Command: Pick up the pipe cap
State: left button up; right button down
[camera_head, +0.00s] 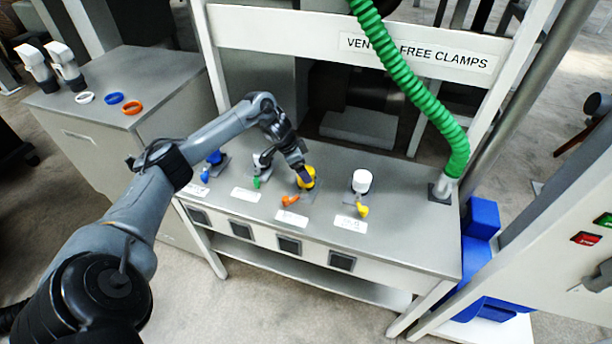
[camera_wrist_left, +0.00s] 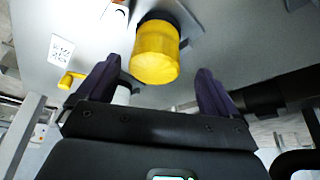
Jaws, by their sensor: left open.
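Several valve fittings stand in a row on the grey bench. A yellow pipe cap (camera_head: 307,174) is upright on its fitting, partly hidden behind my left gripper (camera_head: 300,172). In the left wrist view the yellow cap (camera_wrist_left: 154,55) sits on a dark base, just beyond and between the fingertips of my open left gripper (camera_wrist_left: 158,78). I see no clear contact with either finger. A white cap (camera_head: 361,181) stands to the right on its own fitting. A blue cap (camera_head: 215,158) stands to the left. My right gripper is not in view.
Small handles, including orange (camera_head: 290,201) and yellow (camera_head: 362,209), stick out in front of the fittings near white labels. A green ribbed hose (camera_head: 405,70) comes down at the right of the bench. A side cabinet holds blue (camera_head: 115,98) and orange (camera_head: 132,107) rings.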

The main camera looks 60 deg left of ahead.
pick_arm(q)
jog(key=x, duration=0.2)
jog(key=b+x, duration=0.1)
jog(key=x, duration=0.1)
jog(key=shift+w+d+f, duration=0.15)
jog(key=shift+d+f, duration=0.05)
jog(key=shift+d, duration=0.25)
jog(key=shift+a, duration=0.1)
jog(key=c, duration=1.1)
jog(key=shift+r, duration=0.1)
